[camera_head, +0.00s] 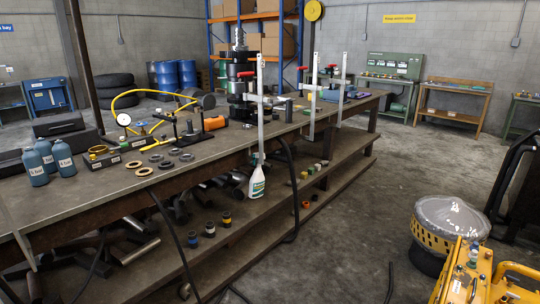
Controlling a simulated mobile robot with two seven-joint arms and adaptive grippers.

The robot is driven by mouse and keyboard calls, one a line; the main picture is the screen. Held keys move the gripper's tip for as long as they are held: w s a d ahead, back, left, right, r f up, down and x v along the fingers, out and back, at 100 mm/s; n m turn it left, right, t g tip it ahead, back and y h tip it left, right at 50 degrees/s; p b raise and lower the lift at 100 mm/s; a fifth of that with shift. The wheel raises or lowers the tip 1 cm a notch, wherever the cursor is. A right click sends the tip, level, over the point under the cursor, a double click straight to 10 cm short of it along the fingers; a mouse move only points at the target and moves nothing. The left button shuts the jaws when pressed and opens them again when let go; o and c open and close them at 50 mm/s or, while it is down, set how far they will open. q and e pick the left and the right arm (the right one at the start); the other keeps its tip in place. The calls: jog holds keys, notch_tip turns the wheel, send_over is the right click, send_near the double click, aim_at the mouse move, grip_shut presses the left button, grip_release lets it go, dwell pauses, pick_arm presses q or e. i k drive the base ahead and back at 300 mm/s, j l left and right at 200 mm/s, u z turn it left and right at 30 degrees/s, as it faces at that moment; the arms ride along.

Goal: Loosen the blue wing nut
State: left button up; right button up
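I cannot make out a blue wing nut for certain anywhere in the head view. A small bluish fitting (474,252) sits on the yellow machine (462,283) at the bottom right, too small to tell its shape. The long workbench (215,158) runs from the lower left to the middle right. A dark stacked assembly (240,85) stands upright on it, with red-handled clamps (261,100) on the bench's near edge. Neither of my grippers shows in this view.
Blue bottles (64,160), several loose rings (145,171) and a yellow-hosed pump with gauge (123,120) lie on the bench. Tubes and small cups (209,229) fill its lower shelf. A yellow-and-grey drum (449,224) stands on the floor at right.

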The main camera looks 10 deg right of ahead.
aim_at(511, 279)
jog(key=i+z, duration=0.15)
jog(key=i, duration=0.3)
jog(key=i+j+z, duration=0.2)
jog(key=i, duration=0.25)
jog(key=i+z, duration=0.15)
jog(key=i, duration=0.3)
jog(key=i+z, duration=0.55)
jog(key=z, duration=0.3)
jog(key=i+j+z, duration=0.2)
jog(key=z, duration=0.2)
jog(key=i+z, duration=0.25)
jog(key=z, duration=0.15)
jog(key=i+j+z, duration=0.2)
jog(key=z, duration=0.25)
jog(key=i+j+z, duration=0.2)
jog(key=z, duration=0.2)
jog(key=i+j+z, duration=0.2)
jog(key=j+z, duration=0.25)
jog(key=i+j+z, duration=0.2)
jog(key=z, duration=0.3)
jog(key=i+j+z, duration=0.1)
jog(key=j+z, duration=0.15)
jog(key=j, duration=0.25)
jog(key=j+z, duration=0.3)
jog(key=j, duration=0.15)
